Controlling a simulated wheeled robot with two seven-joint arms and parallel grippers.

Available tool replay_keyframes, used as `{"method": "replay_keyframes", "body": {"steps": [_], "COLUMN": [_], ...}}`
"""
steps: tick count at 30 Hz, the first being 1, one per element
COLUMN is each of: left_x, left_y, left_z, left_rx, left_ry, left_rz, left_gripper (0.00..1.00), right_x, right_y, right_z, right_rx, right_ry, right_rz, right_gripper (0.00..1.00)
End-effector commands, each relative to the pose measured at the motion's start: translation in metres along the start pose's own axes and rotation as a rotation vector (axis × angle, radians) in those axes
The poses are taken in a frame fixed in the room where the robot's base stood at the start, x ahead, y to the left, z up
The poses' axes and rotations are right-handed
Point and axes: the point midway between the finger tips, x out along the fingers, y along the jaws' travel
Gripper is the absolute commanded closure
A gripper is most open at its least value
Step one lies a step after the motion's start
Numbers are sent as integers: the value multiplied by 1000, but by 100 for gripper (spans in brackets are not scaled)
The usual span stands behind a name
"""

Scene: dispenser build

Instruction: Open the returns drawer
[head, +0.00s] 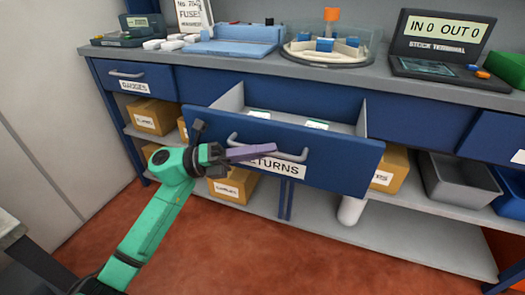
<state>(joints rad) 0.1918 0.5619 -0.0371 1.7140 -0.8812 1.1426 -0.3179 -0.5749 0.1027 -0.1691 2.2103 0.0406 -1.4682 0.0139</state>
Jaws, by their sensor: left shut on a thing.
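The returns drawer (345,165) is a blue drawer under the workbench, pulled well out, with its grey inside and some small white-labelled items showing. Its front carries a grey bar handle (290,155) and a white label (283,168) that reads "...TURNS", its left end hidden by my gripper. My left gripper (270,152), with purple fingers on a green arm, reaches in from the left and is shut on the handle near its middle. My right gripper is not in view.
The gauges drawer (130,77) at the left is shut. The worktop (350,72) above holds a stock terminal (437,45), a round tray (328,48) and a blue fixture (236,38). Cardboard boxes (153,115) and a grey bin (460,180) stand on shelves below. The red floor in front is clear.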

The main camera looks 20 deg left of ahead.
Motion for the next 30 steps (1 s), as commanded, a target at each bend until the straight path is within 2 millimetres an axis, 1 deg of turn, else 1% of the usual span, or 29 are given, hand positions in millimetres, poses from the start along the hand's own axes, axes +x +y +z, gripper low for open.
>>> {"method": "replay_keyframes", "body": {"steps": [1, 2, 3, 4, 13, 17, 20, 24, 27, 30], "left_x": [0, 0, 0, 0, -1, -12, -34, -77, -106, -129], "left_y": [0, 0, 0, 0, 0, 2, 2, 3, 3, 2], "left_z": [0, 0, 0, 0, 0, 0, 0, -1, 0, 0], "left_rx": [0, 0, 0, 0, -1, -3, -3, -4, -4, -2], "left_ry": [1, 0, 0, 0, -1, -2, -2, -2, -2, -1], "left_rz": [1, 1, 1, 1, 0, 3, 5, 6, 5, 3], "left_gripper": [100, 81, 66, 55, 55, 55, 55, 55, 55, 55], "right_x": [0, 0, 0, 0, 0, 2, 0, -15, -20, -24], "right_y": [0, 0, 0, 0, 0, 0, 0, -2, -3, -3], "right_z": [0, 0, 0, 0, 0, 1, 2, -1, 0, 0], "right_rx": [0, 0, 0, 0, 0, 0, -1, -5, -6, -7], "right_ry": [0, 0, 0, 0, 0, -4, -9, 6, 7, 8], "right_rz": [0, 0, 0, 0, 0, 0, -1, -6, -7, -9], "right_gripper": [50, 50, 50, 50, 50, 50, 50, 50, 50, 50]}}
